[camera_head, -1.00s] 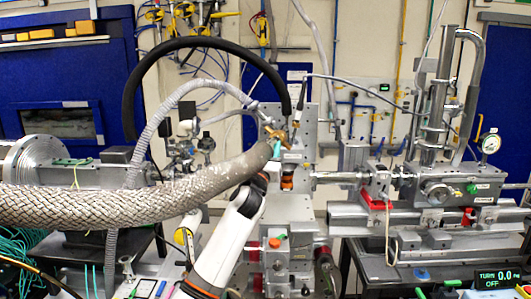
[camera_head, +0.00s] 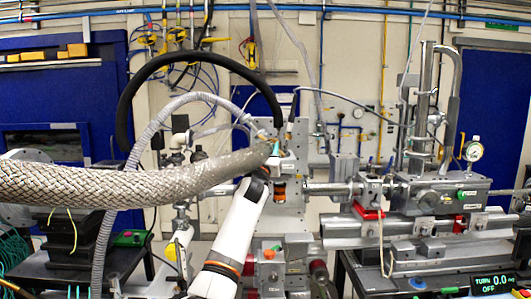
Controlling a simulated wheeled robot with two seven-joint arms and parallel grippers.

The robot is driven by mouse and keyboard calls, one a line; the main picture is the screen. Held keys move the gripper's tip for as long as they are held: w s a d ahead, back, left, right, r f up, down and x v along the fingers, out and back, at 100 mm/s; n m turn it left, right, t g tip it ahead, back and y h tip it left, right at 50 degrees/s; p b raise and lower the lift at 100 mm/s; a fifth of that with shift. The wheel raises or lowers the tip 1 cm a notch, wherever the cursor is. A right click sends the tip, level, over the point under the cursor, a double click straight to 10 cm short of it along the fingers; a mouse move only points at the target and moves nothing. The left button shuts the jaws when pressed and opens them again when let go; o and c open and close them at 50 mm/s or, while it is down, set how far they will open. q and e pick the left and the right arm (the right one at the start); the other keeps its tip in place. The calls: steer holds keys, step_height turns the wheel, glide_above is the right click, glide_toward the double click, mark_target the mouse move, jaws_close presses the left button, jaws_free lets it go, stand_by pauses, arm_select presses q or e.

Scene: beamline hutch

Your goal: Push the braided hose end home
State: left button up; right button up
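The thick braided hose (camera_head: 120,188) runs in from the left edge and rises slightly to its end (camera_head: 262,153), in front of a grey metal plate near the middle. A small teal part (camera_head: 276,149) shows at that end. My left arm comes up from the bottom, left of centre, to just below the hose end. My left gripper (camera_head: 277,161) is at the hose end, but its fingers are small and largely hidden. I cannot tell whether they grip the hose, or how far the end is seated. My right gripper is out of view.
A black hose (camera_head: 130,90) arches behind, and a thin grey corrugated hose (camera_head: 150,135) crosses near the braided one. A metal stage with a dial gauge (camera_head: 473,150) stands at the right. A display (camera_head: 493,282) is at the lower right. Blue panels stand behind.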

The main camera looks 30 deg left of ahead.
arm_select(q)
steer(key=o, duration=0.3)
steer(key=shift+s+r, duration=0.1)
steer(key=shift+o, duration=0.3)
steer(key=shift+s+d+f+b, duration=0.1)
steer(key=shift+s+f+b, duration=0.2)
steer(key=shift+s+f, duration=0.15)
steer(key=b+v, duration=0.3)
steer(key=v, duration=0.7)
steer(key=shift+s+d+b, duration=0.15)
steer(key=shift+s+b, duration=0.2)
steer(key=shift+b, duration=0.05)
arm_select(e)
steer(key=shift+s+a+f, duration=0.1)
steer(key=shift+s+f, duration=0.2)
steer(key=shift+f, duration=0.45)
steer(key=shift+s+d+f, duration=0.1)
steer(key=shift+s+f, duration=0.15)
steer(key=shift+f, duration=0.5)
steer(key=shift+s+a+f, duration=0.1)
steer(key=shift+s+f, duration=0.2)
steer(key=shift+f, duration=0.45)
arm_select(q)
steer(key=shift+f, duration=0.1)
